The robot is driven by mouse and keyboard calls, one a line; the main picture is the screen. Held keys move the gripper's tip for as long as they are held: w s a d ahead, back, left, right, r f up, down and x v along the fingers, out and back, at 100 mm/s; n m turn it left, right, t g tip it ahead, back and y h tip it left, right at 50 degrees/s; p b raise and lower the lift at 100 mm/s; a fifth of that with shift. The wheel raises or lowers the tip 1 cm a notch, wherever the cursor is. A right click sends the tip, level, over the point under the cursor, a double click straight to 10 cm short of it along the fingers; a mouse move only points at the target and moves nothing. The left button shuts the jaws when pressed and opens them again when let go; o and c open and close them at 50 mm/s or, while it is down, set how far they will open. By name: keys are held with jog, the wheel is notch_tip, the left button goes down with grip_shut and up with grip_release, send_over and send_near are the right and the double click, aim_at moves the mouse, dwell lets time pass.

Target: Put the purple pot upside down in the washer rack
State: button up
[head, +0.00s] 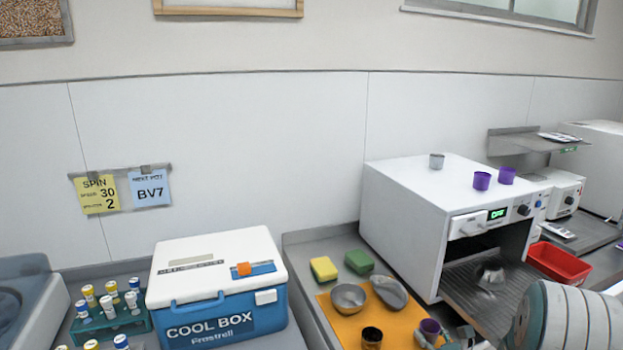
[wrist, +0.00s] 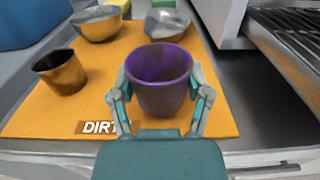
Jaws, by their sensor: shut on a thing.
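The purple pot (wrist: 162,88) is upright, mouth up, between the two fingers of my gripper (wrist: 159,76) in the wrist view. The fingers press on its outer sides. It is over the right part of the orange mat (wrist: 40,117); I cannot tell whether its base touches the mat. In the head view the purple pot (head: 430,326) shows near the bottom edge, with my gripper partly hiding it. The washer (head: 412,215) stands open at the right.
On the mat are a dark brown pot (wrist: 60,72), a metal bowl (head: 348,297) and a metal dish (head: 389,292). Sponges (head: 323,268) lie behind.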

jog(key=shift+r, duration=2.55)
